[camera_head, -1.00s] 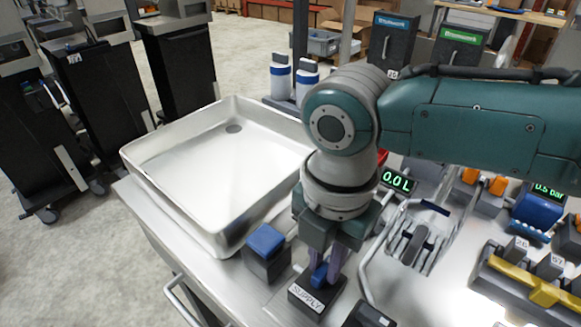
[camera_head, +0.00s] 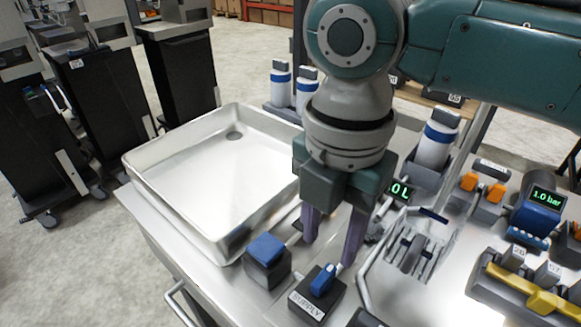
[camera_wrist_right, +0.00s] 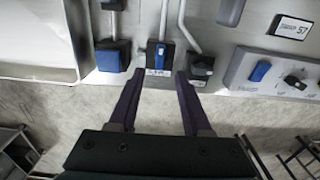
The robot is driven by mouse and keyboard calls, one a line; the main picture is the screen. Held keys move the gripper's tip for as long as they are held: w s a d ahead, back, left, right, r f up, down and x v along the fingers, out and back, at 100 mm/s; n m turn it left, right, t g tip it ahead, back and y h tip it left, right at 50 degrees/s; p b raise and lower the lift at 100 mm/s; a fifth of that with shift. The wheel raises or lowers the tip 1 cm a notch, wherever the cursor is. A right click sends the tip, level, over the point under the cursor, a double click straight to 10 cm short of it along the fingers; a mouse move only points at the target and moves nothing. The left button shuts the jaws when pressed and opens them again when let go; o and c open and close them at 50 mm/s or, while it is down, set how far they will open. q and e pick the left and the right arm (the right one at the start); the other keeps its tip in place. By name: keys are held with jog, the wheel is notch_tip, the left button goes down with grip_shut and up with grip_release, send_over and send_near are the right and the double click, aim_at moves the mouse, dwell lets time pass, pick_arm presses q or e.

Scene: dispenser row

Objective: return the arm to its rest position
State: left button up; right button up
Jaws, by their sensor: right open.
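My right gripper (camera_head: 329,250) is open and empty. Its two purple fingers hang above and just behind the supply valve (camera_head: 318,298), a black block labelled SUPPLY with a blue lever (camera_head: 322,280) on top. The fingers look clear of the lever. In the right wrist view the open fingers (camera_wrist_right: 160,74) point towards the blue lever (camera_wrist_right: 161,50), with nothing between them. My right arm reaches in from the upper right of the head view. My left gripper is not in view.
A steel basin (camera_head: 190,220) stands left of the gripper. A blue-topped block (camera_head: 266,258) sits beside the supply valve. A gauge (camera_head: 540,208) at right reads 1.0 bar. White bottles (camera_head: 436,145), a wire bracket and a yellow-barred row (camera_head: 525,290) crowd the right side.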

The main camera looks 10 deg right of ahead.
jog(key=shift+r, duration=1.45)
